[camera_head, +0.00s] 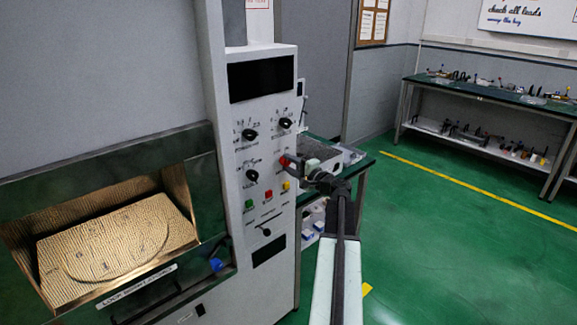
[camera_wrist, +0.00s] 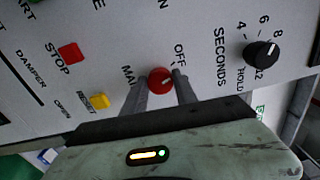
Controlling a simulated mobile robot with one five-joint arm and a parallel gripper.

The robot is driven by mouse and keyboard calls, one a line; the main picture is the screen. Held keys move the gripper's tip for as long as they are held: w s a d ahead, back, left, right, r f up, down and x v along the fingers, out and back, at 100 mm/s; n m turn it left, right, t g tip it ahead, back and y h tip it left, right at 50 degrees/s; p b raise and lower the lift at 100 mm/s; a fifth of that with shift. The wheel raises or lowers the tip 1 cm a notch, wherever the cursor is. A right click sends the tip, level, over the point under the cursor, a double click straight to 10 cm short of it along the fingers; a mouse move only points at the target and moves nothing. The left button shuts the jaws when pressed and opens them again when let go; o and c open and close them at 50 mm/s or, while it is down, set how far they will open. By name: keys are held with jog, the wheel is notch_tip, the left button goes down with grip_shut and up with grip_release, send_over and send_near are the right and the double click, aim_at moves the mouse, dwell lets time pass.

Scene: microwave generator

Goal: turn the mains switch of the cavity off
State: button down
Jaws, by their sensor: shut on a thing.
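The mains switch is a red round knob on the white control panel of the cavity (camera_head: 235,115). In the wrist view the red knob (camera_wrist: 161,80) sits between my two fingers, under the partly hidden label "MAI..." and beside the word "OFF". A pale mark on the knob is small and its exact direction is hard to tell. My gripper (camera_wrist: 160,92) is shut on the knob. In the head view my gripper (camera_head: 291,163) reaches the panel's right edge, and the red knob (camera_head: 284,161) shows at its tip.
Black dials (camera_head: 252,176) lie left of and above the knob. A green button (camera_head: 248,204), a red STOP button (camera_head: 268,194) and a yellow RESET button (camera_head: 286,185) lie below. The open cavity is at left. A bench (camera_head: 350,170) stands behind my arm.

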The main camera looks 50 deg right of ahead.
jog(key=shift+n, duration=1.1)
jog(key=shift+d, duration=0.1)
jog(key=c, duration=1)
grip_release()
jog(key=shift+w, duration=0.1)
jog(key=shift+o, duration=0.2)
jog(key=s, duration=0.7)
jog(key=shift+s+a, duration=0.35)
jog(key=shift+s, duration=0.05)
